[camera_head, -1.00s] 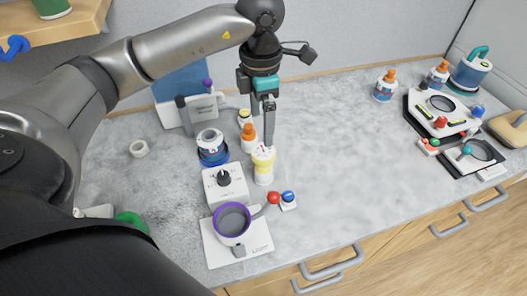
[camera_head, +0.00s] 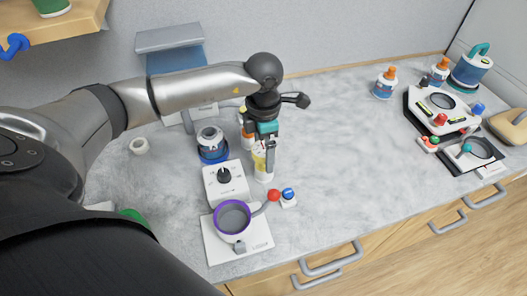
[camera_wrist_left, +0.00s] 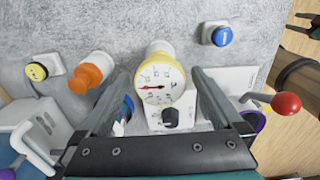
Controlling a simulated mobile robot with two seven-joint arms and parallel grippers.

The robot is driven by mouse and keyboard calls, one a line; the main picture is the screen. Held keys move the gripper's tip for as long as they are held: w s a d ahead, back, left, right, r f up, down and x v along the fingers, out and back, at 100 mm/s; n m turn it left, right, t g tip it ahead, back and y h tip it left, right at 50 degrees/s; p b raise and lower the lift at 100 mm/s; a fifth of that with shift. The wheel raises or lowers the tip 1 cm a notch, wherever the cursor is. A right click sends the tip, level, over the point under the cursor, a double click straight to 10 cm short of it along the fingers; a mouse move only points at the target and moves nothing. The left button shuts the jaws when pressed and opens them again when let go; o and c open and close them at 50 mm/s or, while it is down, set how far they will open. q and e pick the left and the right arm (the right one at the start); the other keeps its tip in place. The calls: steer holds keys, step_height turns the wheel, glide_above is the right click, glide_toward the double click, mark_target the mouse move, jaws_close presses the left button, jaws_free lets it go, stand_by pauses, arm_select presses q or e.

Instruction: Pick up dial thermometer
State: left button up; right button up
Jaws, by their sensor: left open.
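The dial thermometer (camera_head: 261,170) stands upright on the counter, a pale body with a yellow rim. In the left wrist view its white face with a red needle (camera_wrist_left: 160,84) points up at the camera. My left gripper (camera_head: 265,160) points down at it and partly covers it in the head view. Its fingers (camera_wrist_left: 160,75) are open, one on each side of the thermometer in the left wrist view, with gaps showing. Dark prongs (camera_wrist_left: 307,24) at the upper right edge of that view may be my right gripper; their state is unclear.
An orange-capped bottle (camera_wrist_left: 87,76) stands close beside the left finger. A white box with a black knob (camera_head: 226,180) and a purple-rimmed cup (camera_head: 233,217) stand nearby. A blue button (camera_head: 288,194) is in front. The counter's middle (camera_head: 340,150) is clear.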

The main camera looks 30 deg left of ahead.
arm_select(q)
steer(key=shift+c, duration=0.2)
steer(key=c, duration=1.5)
